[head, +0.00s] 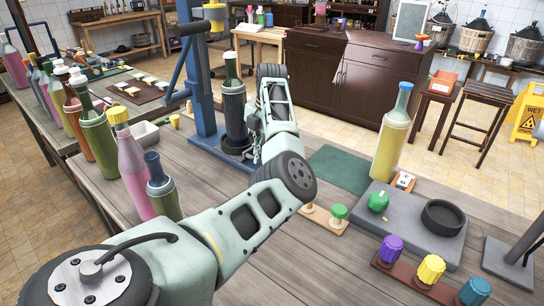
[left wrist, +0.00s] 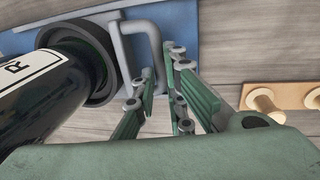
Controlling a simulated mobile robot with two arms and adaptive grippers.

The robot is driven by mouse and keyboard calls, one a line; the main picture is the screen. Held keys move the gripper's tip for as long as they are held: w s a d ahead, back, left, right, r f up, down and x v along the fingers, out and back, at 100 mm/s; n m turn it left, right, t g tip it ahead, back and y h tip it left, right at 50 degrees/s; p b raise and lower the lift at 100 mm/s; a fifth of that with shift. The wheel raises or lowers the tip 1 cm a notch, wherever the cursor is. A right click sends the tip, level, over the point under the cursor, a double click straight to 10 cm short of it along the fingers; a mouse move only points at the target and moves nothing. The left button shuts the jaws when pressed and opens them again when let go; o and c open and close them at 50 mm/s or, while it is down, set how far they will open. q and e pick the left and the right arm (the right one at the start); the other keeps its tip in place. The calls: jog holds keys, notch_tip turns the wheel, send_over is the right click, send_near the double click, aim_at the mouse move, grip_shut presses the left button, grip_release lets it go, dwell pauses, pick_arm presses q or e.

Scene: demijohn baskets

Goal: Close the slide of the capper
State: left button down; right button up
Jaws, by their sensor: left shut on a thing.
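The capper (head: 200,85) is a blue column with a lever and a blue base. A dark green bottle (head: 232,72) stands upright in a black round holder (head: 236,146) on that base. In the left wrist view, the bottle (left wrist: 35,95) shows a white label, and a grey U-shaped handle (left wrist: 155,45) sticks out beside the holder (left wrist: 98,50). My left gripper (left wrist: 160,100) is shut on this handle, with its ribbed green fingers close together. In the head view, the arm hides most of my left gripper (head: 257,150).
A yellow bottle (head: 393,135) and a grey board (head: 400,215) stand at the right of the table. Coloured knobs (head: 430,268) lie along the front right. A pink bottle (head: 133,175) and a green bottle (head: 162,190) stand left of my arm. A green mat (head: 338,165) lies right of the capper.

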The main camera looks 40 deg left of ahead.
aim_at(247, 142)
pick_arm(q)
jog(key=a, duration=0.5)
jog(key=shift+s+a+r, duration=0.1)
jog(key=shift+s+a, duration=0.15)
jog(key=c, duration=1.9)
grip_release()
jog(key=shift+d, duration=0.2)
jog(key=shift+o, duration=0.2)
notch_tip(247, 142, up, 12)
jog(key=d, duration=0.2)
jog(key=shift+w, duration=0.1)
